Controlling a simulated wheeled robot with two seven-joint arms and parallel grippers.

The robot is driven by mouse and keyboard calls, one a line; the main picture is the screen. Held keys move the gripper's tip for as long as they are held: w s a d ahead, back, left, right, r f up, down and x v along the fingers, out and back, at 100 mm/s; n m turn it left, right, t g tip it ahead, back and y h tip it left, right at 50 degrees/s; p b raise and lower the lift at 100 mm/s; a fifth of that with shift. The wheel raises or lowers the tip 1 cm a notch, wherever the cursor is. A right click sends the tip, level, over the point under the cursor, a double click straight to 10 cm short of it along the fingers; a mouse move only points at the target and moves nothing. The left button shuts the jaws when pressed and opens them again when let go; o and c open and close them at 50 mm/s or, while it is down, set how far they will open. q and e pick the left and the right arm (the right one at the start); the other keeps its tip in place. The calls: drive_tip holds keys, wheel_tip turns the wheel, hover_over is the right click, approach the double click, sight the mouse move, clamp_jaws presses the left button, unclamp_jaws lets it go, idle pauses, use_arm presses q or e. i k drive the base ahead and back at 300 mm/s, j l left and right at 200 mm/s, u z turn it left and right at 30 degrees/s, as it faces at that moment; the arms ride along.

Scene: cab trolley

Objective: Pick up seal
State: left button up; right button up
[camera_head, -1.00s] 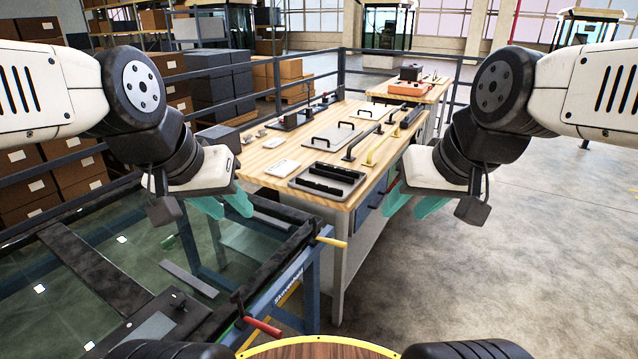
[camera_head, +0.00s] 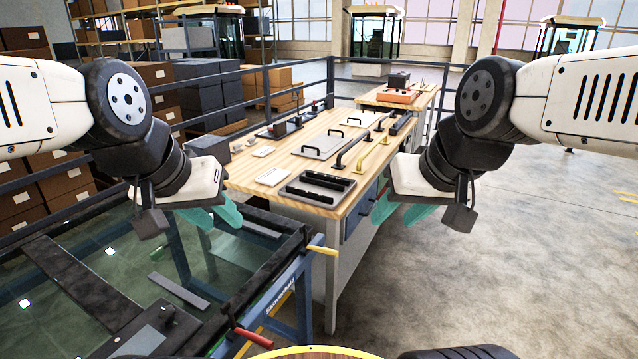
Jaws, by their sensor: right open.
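Black strips (camera_head: 322,186), which look like the seal, lie side by side on a flat grey tray (camera_head: 304,199) at the near end of a wooden workbench (camera_head: 238,180). I cannot be sure which piece is the seal. My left gripper (camera_head: 214,216) has teal fingers spread apart and empty, left of the tray and over the near glass-topped frame. My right gripper (camera_head: 400,209) is open and empty, right of the bench edge. Neither gripper touches the strips.
Handled grey panels (camera_head: 323,144), a black bar handle (camera_head: 352,150) and a yellow handle (camera_head: 368,160) lie farther along the bench. A glass-topped frame (camera_head: 95,240) with a red-handled clamp (camera_head: 252,338) fills the lower left. Open floor (camera_head: 500,270) lies to the right.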

sight(338, 187)
drive_tip(key=l+u, duration=0.15)
drive_tip(key=l, duration=0.8)
drive_tip(key=i+l+u, duration=0.1)
drive_tip(key=i+l, duration=0.15)
drive_tip(key=i+l+u, duration=0.1)
drive_tip(key=l, duration=0.3)
drive_tip(key=i+l+u, duration=0.1)
drive_tip(key=i+l, duration=0.2)
drive_tip(key=i+l+u, duration=0.1)
drive_tip(key=l, duration=0.3)
drive_tip(key=i+u, duration=0.15)
drive_tip(key=i, duration=0.4)
drive_tip(key=i+l+u, duration=0.2)
drive_tip(key=i, duration=0.4)
drive_tip(key=j, duration=0.1)
